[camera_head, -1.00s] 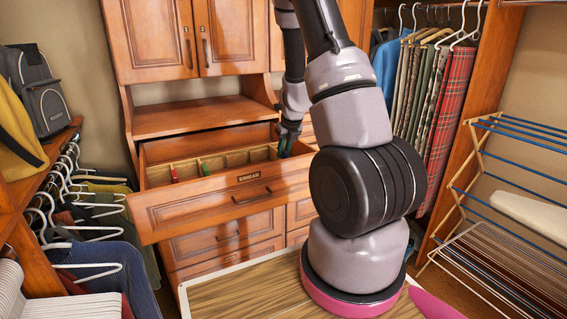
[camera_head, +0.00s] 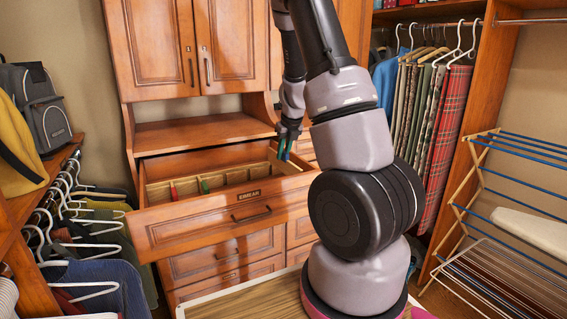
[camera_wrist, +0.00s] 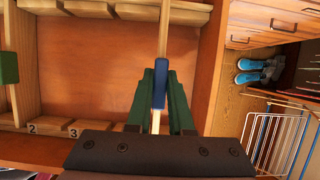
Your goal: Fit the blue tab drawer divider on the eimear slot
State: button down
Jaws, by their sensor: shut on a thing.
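The divider with a blue tab (camera_wrist: 159,86) is between the green fingers of my gripper (camera_wrist: 160,80) in the wrist view. My gripper is shut on it. A pale wooden strip shows above and below the tab, in line with it. In the head view my gripper (camera_head: 286,150) is over the right end of the open drawer (camera_head: 160,233). A label (camera_head: 248,194) on the drawer front appears to read Eimear. Slot numbers 2 (camera_wrist: 33,128) and 3 (camera_wrist: 72,132) show on the slotted wooden rail. I cannot tell whether the divider touches a slot.
A red tab (camera_head: 174,191) and a green tab (camera_head: 204,186) stand in the left part of the drawer. Upper cabinet doors (camera_head: 160,45) are above. Hanging clothes (camera_head: 440,140) and a drying rack (camera_head: 510,200) are at the right. The wrist view shows bare drawer floor (camera_wrist: 105,75) left of the divider.

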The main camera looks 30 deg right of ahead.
jog(key=a, duration=0.9)
jog(key=shift+s+r, duration=0.2)
jog(key=shift+r, duration=0.15)
jog(key=shift+f, duration=0.2)
dwell(1.2)
jog(key=shift+f, duration=0.9)
jog(key=shift+f, duration=0.1)
jog(key=shift+f, duration=1.05)
jog(key=shift+f, duration=0.25)
dwell(0.4)
jog(key=shift+f, duration=0.75)
